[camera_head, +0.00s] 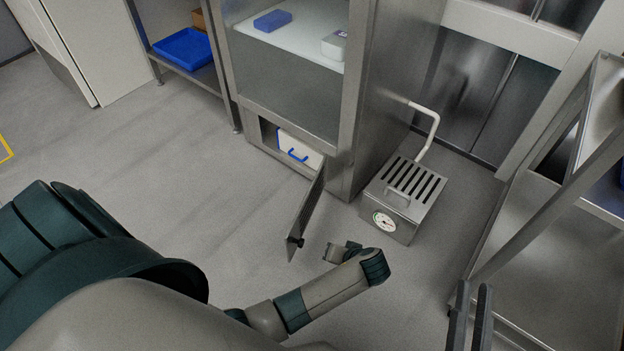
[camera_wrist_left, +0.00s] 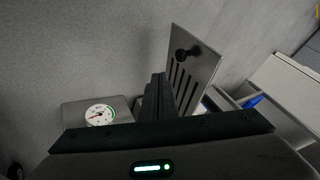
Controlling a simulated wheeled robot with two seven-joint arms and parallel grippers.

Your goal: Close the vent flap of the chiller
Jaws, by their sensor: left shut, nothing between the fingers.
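The slotted vent flap (camera_head: 308,212) stands swung open at the low opening of the tall steel chiller cabinet (camera_head: 350,120). In the left wrist view the flap (camera_wrist_left: 203,72) shows its slots and a black knob (camera_wrist_left: 186,53). My left gripper (camera_wrist_left: 160,82) is shut and empty, its fingertips close to the flap's edge; I cannot tell whether they touch. In the head view the left wrist is just right of the flap's lower end, and its fingers are not clear. My right gripper (camera_head: 473,292) is open and empty at the lower right, away from the flap.
A slotted steel box with a gauge (camera_head: 400,200) and a pale pipe (camera_head: 430,130) stands right of the cabinet. A white drawer with a blue handle (camera_head: 299,150) is inside the low opening. A steel rack (camera_head: 540,230) stands at right. Floor left of the flap is clear.

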